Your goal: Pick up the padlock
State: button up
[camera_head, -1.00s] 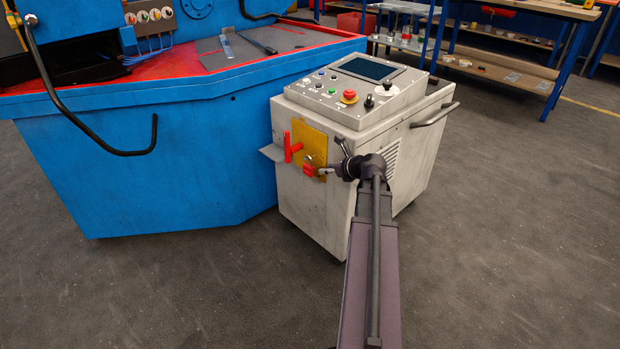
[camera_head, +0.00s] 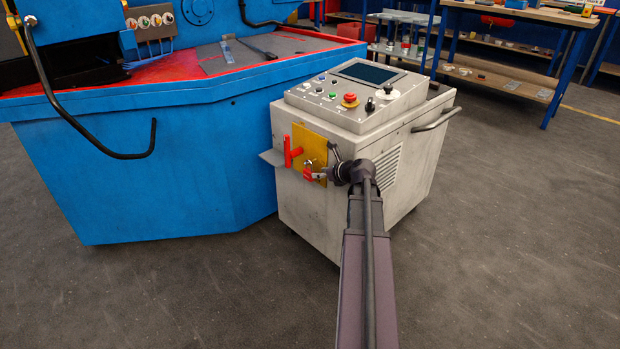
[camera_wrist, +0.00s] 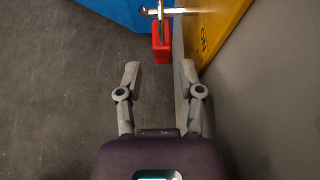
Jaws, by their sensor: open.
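The red padlock (camera_head: 309,174) hangs at the yellow plate (camera_head: 316,146) on the front of the grey control cabinet, below a red handle (camera_head: 292,152). In the wrist view the padlock's red body (camera_wrist: 161,46) and metal shackle show at top centre, against the yellow plate's edge (camera_wrist: 212,30). My gripper (camera_wrist: 160,67) is open, with one finger on each side of the padlock's line. The padlock lies just beyond the fingertips, apart from them. The right finger is close to the cabinet face. In the head view my gripper (camera_head: 326,163) is partly hidden by my arm.
The grey control cabinet (camera_head: 330,225) has a sloping panel with buttons and a side handle (camera_head: 437,119). A blue machine (camera_head: 150,180) stands directly left of it. Workbenches (camera_head: 500,65) stand behind. The floor right of the cabinet is clear.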

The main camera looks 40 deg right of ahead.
aim_at(309, 170)
jog(key=shift+b+x, duration=0.55)
jog(key=shift+x, duration=1.25)
jog(key=shift+w, duration=0.1)
